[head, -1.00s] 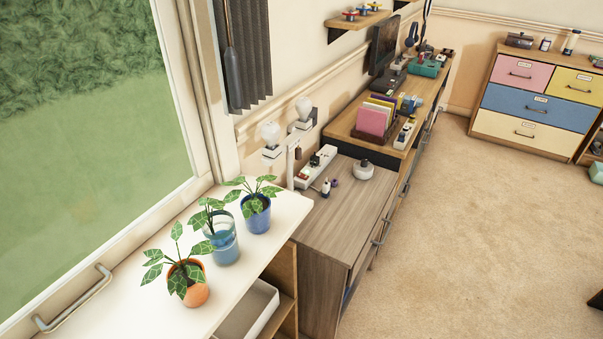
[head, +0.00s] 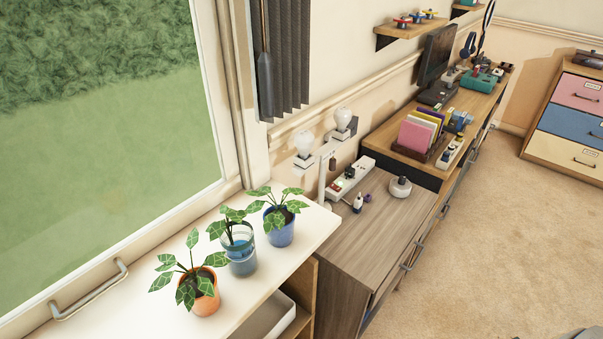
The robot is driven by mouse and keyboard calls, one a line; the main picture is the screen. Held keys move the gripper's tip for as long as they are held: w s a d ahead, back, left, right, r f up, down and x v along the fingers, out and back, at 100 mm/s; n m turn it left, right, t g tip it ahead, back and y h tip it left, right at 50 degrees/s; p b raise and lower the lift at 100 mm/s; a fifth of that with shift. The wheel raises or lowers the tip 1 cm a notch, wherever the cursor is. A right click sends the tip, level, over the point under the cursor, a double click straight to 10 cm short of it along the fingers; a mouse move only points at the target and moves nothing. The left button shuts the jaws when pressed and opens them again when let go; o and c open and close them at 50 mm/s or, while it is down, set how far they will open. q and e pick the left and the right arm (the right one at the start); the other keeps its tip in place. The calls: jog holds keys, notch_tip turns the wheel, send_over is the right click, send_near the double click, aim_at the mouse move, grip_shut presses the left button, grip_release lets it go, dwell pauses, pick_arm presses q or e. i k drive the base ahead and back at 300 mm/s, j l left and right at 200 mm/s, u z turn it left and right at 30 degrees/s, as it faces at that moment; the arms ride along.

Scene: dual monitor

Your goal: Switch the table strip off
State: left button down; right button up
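A white power strip (head: 343,184) with dark and coloured plugs or switches lies at the back of the grey-brown wooden cabinet top (head: 385,232), against the wall. A second white strip (head: 450,153) with several items on it lies along the front edge of the higher desk, right of the paper holder. I cannot tell which one is the table strip, nor read any switch position at this size. Neither of my grippers is in view.
Potted plants stand on the white shelf top (head: 150,300) by the window, including a blue pot (head: 280,229). Two white bulb lamps (head: 304,146) stand by the wall. A round white object (head: 400,187) sits on the cabinet. Carpet (head: 480,255) is open at right.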

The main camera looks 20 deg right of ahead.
aim_at(334, 187)
jog(key=l+u, duration=0.3)
jog(key=l, duration=0.55)
jog(key=l+u, duration=0.35)
jog(key=l, duration=0.55)
jog(key=l+u, duration=0.3)
jog(key=l, duration=0.55)
jog(key=k+l, duration=0.1)
jog(key=l, duration=0.35)
jog(key=k+l, duration=0.1)
jog(key=l, duration=0.85)
jog(key=k+l, duration=0.15)
jog(key=l, duration=0.3)
jog(key=k+l, duration=0.1)
jog(key=l, duration=0.4)
